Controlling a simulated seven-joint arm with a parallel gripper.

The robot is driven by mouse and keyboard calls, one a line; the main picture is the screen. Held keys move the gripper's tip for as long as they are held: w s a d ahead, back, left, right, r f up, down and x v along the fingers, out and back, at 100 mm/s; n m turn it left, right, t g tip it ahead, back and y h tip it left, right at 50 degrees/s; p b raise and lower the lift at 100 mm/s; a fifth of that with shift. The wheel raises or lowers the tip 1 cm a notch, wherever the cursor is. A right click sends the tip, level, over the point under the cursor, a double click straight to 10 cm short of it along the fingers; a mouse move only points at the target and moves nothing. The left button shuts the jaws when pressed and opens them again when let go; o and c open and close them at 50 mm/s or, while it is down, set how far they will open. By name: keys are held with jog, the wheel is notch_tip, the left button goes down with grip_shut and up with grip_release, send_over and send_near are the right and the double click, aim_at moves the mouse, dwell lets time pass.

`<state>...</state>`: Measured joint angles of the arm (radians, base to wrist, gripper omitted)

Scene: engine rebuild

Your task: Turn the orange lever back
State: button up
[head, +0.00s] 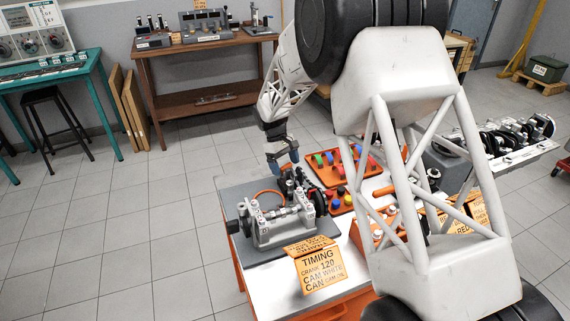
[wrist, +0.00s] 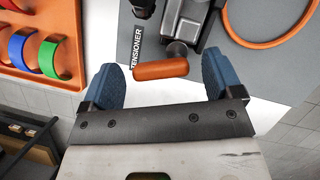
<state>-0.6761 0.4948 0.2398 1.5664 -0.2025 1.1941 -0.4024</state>
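The orange lever (wrist: 160,71) shows in the wrist view as a short rounded handle. It lies roughly crosswise, joined to a dark grey knob and block (wrist: 190,22) beside a label reading TENSIONER (wrist: 139,42). My gripper (wrist: 160,75) is open, with one blue finger left of the handle and the other right of it. Clear gaps show on both sides, and nothing is held. In the head view my gripper (head: 283,160) hangs over the back of the grey mat (head: 240,190), behind the engine block (head: 280,222). I cannot make out the lever there.
An orange loop (wrist: 268,30) lies on the mat right of the tensioner. An orange tray (wrist: 45,70) with coloured rings stands at left in the wrist view. A timing sign (head: 318,270) stands at the bench front. My arm covers much of the bench's right side.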

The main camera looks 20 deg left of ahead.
jog(key=shift+r, duration=0.1)
jog(key=v, duration=0.7)
jog(key=shift+a+r, duration=0.15)
jog(key=shift+r, duration=0.1)
dwell(0.4)
jog(key=shift+w, duration=0.1)
jog(key=c, duration=0.7)
jog(key=shift+d+f+m, duration=0.1)
jog(key=shift+d+m, duration=0.15)
jog(key=shift+m, duration=0.35)
jog(key=shift+c, duration=0.5)
jog(key=w+d+m+g+y, duration=0.1)
jog(key=m+y, duration=0.1)
jog(key=m, duration=0.3)
jog(key=w+d+m+y, duration=0.1)
jog(key=d+m+y, duration=0.1)
jog(key=m, duration=0.4)
jog(key=w+d+m+g+y, duration=0.1)
jog(key=m, duration=0.4)
jog(key=shift+w+d+m+g+y, duration=0.2)
jog(key=shift+d+m+g+y, duration=0.1)
jog(key=shift+m+y, duration=0.1)
